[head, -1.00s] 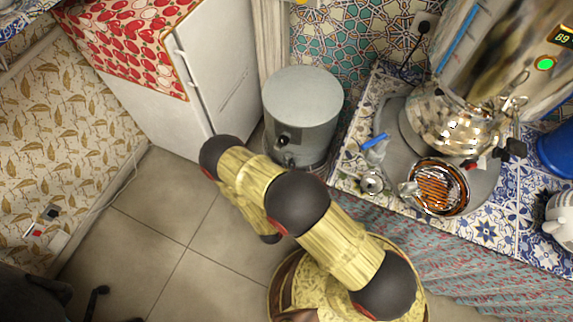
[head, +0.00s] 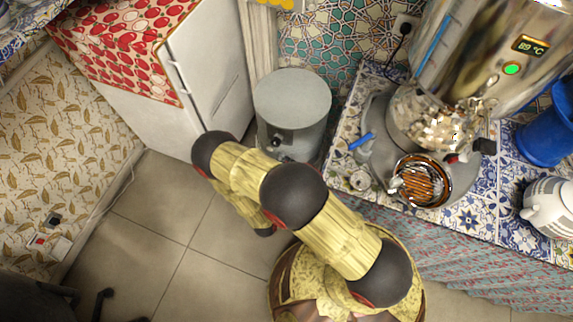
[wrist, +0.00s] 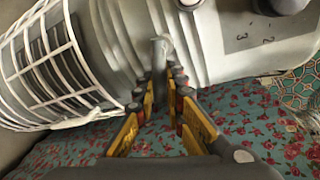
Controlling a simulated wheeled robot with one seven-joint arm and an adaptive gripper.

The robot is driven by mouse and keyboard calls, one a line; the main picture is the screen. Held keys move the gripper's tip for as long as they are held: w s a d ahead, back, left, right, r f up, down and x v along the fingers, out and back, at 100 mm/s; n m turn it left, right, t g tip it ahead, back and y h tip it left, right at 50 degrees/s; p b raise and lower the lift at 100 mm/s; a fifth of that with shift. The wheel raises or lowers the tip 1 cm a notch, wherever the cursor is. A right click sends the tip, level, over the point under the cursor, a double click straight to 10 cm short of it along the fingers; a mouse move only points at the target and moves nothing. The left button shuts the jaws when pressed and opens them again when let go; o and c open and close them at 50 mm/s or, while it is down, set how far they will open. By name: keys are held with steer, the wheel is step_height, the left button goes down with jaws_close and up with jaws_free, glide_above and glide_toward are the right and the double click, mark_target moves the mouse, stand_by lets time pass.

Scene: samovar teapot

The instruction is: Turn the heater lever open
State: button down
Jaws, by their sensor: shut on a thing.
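The heater is a grey cylinder (head: 292,105) standing on the floor left of the counter in the head view. In the wrist view its pale, ridged body (wrist: 225,40) runs across the top, with a white wire guard at the left. A short grey metal lever (wrist: 162,48) sticks out from the body. My gripper (wrist: 161,78) has its yellow fingers on either side of the lever, shut on its end. The fingertips partly hide the lever's end. In the head view my gripper cannot be made out; my arm reaches down in front of the heater.
A flowered curtain (wrist: 75,150) hangs close by my gripper. A white fridge (head: 212,60) stands left of the heater.

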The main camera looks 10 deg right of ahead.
steer(key=shift+r+n+h+p, duration=0.2)
steer(key=shift+r+n+p, duration=0.1)
steer(key=shift+n, duration=0.45)
steer(key=shift+r+n+h+p, duration=0.2)
steer(key=shift+r+n, duration=0.1)
steer(key=shift+n, duration=0.45)
steer(key=shift+g, duration=0.3)
steer(key=c, duration=1.9)
jaws_free()
steer(key=shift+s, duration=0.1)
steer(key=v, duration=1.2)
